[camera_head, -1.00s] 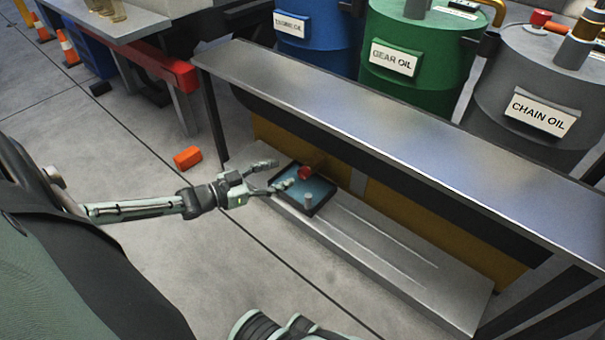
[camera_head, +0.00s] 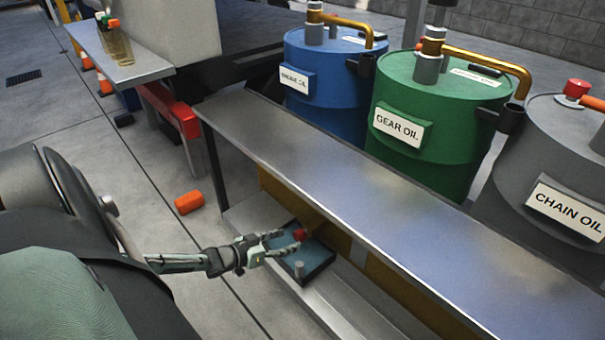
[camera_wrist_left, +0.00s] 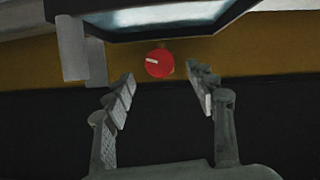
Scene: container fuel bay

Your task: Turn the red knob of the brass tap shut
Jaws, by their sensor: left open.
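The red knob (camera_head: 299,234) sits low under the long metal bench, above a dark-rimmed tray (camera_head: 318,271). Little of the brass tap body shows behind it. My left gripper (camera_head: 279,243) is open, with its fingers pointing at the knob from the left. In the left wrist view the round red knob (camera_wrist_left: 160,63), with a pale mark on its face, lies centred just beyond the gap between the open fingertips (camera_wrist_left: 162,76). I see no clear contact. My right gripper is not in view.
The metal bench top (camera_head: 330,205) overhangs the knob and tray. A lower shelf (camera_head: 335,310) supports the tray, where a small grey post (camera_head: 299,270) stands. Blue (camera_head: 325,100), green (camera_head: 430,145) and grey (camera_head: 520,160) oil drums stand behind. An orange block (camera_head: 189,203) lies on open floor.

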